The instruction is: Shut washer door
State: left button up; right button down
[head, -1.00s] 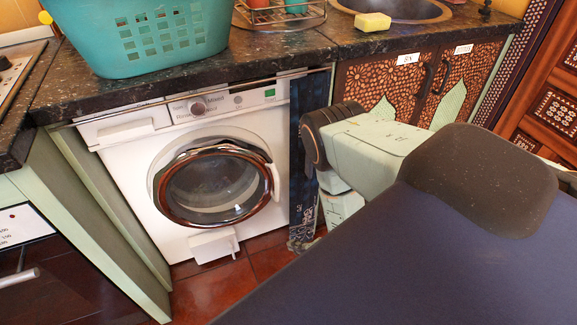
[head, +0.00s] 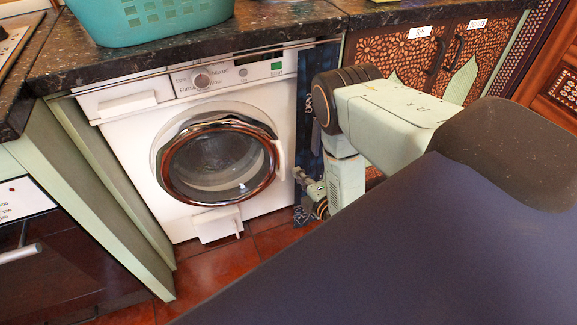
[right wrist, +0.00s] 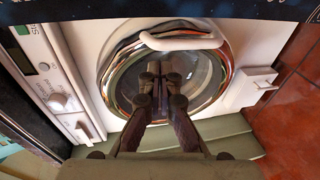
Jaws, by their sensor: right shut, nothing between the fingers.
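The white washer (head: 262,98) stands under the dark counter. Its round door (head: 192,196), with a chrome and brown ring around dark glass, lies close over the opening; I cannot tell whether it is latched. The door's white handle (head: 281,160) is on its right side. My right gripper (head: 299,174) is to the right of the door in the head view, low beside the washer's front. In the right wrist view its fingers (right wrist: 160,72) are together and empty, overlapping the door glass (right wrist: 195,75), with the handle (right wrist: 182,40) beyond them. Contact is unclear. My left gripper is out of view.
A teal basket (head: 150,18) sits on the counter (head: 290,22) above. A green panel (head: 95,200) stands left of the washer. Patterned cupboard doors (head: 400,60) are to the right. Red floor tiles (head: 215,268) are bare in front.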

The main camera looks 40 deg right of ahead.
aim_at(284, 157)
jog(key=b+x, duration=0.2)
jog(key=x, duration=0.3)
jog(key=shift+w+f, duration=0.15)
jog(key=shift+w, duration=0.2)
jog(key=shift+w+d+b, duration=0.15)
jog(key=shift+w+b, duration=0.2)
jog(key=shift+w, duration=0.25)
jog(key=shift+w, duration=0.1)
